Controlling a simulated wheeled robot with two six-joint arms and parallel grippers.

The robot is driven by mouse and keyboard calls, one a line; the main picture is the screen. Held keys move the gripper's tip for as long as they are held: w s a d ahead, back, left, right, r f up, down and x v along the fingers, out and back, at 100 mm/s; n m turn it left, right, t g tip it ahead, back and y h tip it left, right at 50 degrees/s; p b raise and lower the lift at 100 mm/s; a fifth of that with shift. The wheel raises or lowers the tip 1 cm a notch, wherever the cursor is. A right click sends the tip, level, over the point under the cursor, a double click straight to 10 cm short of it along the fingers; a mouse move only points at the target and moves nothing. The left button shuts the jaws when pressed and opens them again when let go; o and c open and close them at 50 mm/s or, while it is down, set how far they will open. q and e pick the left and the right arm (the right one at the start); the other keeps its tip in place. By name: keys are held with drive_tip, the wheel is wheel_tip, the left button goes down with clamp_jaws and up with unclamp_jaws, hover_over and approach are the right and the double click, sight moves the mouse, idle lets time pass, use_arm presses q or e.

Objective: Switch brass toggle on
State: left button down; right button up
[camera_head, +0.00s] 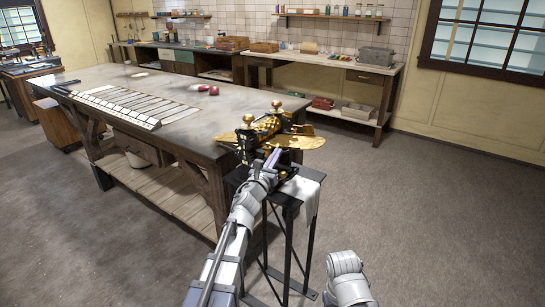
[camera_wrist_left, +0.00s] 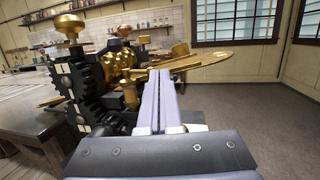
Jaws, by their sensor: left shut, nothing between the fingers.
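A brass and black roller machine (camera_head: 262,128) stands on a small black stand beside the big table. In the left wrist view its dark gears, brass roller (camera_wrist_left: 118,68) and round brass knob (camera_wrist_left: 68,25) fill the left side. My left gripper (camera_head: 273,157) is at the near side of the machine. Its fingers (camera_wrist_left: 160,80) are shut together with nothing between them, the tips close to the brass parts; I cannot tell if they touch. I cannot single out the brass toggle; the fingers and arm may hide it. My right gripper is out of view.
A flat brass tray (camera_head: 296,142) sticks out to the right of the machine. A pale cloth (camera_head: 309,190) hangs over the stand (camera_head: 289,205). The large table (camera_head: 150,88) lies to the left, with two red items (camera_head: 208,90) on it. The floor on the right is clear.

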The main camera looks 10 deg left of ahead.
use_arm(q)
drive_tip(key=shift+w+d, duration=0.8)
drive_tip(key=shift+w, duration=0.05)
drive_tip(key=shift+w, duration=0.1)
idle(0.5)
drive_tip(key=shift+s+d+f, duration=0.15)
drive_tip(key=shift+s, duration=0.5)
drive_tip(key=s+d+f+b, duration=0.2)
drive_tip(key=s+d, duration=0.2)
drive_tip(key=s, duration=0.8)
drive_tip(key=shift+f+b, duration=0.2)
drive_tip(key=shift+b, duration=0.15)
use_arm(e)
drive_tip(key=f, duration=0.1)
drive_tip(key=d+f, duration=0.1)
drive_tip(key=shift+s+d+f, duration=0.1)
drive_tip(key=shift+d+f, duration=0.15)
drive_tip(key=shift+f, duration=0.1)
use_arm(q)
drive_tip(key=shift+w, duration=0.1)
